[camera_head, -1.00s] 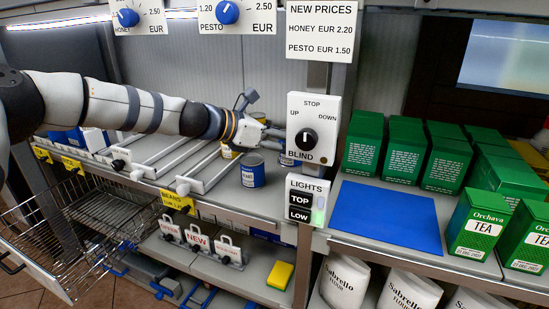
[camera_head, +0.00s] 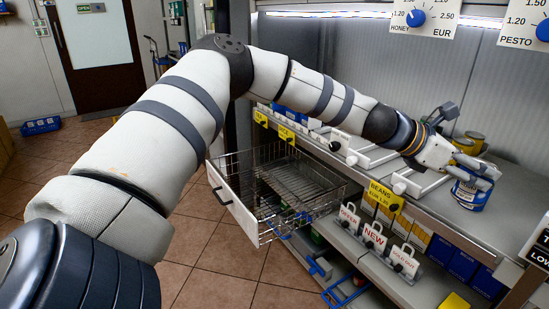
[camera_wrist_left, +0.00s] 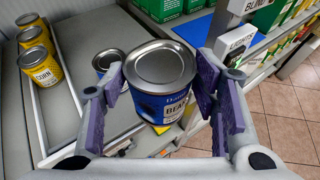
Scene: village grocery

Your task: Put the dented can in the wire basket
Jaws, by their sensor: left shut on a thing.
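A blue can labelled beans (camera_head: 470,196) is between the fingers of my left gripper (camera_head: 477,174), at the shelf's front edge. In the left wrist view the same can (camera_wrist_left: 163,82) is upright between the purple finger pads, its lid facing the camera. My left gripper is shut on it. I cannot make out a dent on the visible side. The wire basket (camera_head: 222,189), with a white front panel, hangs out below the shelf at the left, empty as far as I see. My right gripper is not in view.
Another blue can (camera_wrist_left: 108,62) stands just behind the held one, and yellow corn cans (camera_wrist_left: 42,66) stand at the left in the wrist view. White dividers (camera_head: 412,183) cross the shelf. Price tags (camera_head: 384,196) and lower-shelf signs (camera_head: 374,236) lie between can and basket.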

